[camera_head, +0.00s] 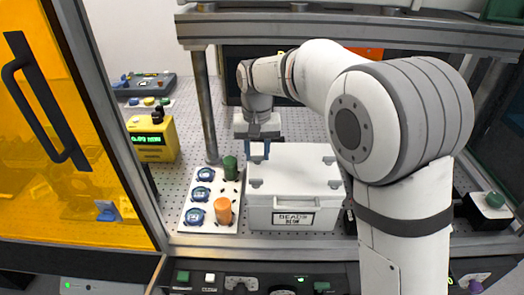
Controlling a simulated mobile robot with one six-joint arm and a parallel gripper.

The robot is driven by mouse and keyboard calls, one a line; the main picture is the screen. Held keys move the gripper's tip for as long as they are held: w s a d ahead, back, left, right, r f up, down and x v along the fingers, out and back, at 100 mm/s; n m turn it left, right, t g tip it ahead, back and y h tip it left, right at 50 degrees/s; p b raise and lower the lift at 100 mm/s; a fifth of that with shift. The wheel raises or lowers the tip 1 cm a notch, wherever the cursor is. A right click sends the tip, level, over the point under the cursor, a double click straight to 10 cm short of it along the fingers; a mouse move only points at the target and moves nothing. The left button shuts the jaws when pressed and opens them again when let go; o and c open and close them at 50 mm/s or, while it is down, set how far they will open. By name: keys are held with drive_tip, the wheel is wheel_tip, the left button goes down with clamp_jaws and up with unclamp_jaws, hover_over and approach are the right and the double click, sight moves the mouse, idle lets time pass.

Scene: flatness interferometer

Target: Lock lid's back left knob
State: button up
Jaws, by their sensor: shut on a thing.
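A white box (258,215) with a black-framed label reading "BEADS" stands on the perforated bench in the middle. Its pale lid (295,170) is in place. Small grey knobs sit near the lid's corners, such as the front left knob (256,183), front right knob (335,184) and back right knob (328,160).
A white rack (209,226) with blue-ringed round pieces, a green cylinder (230,168) and an orange cylinder (223,211) stands close left of the box. A metal post (206,105) and overhead beam (300,30) frame the opening. An orange door (70,130) stands open at left.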

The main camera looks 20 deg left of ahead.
drive_tip(key=shift+w+r+m, duration=0.1)
drive_tip(key=shift+w+m, duration=0.05)
drive_tip(key=shift+m, duration=0.15)
drive_tip(key=o, duration=0.6)
drive_tip(key=shift+o, duration=1.4)
drive_tip(key=shift+w, duration=0.15)
drive_tip(key=shift+o, duration=0.5)
wheel_tip(320, 180, up, 8)
drive_tip(key=shift+f+b, duration=0.25)
drive_tip(key=shift+b, duration=0.15)
drive_tip(key=shift+d, duration=0.1)
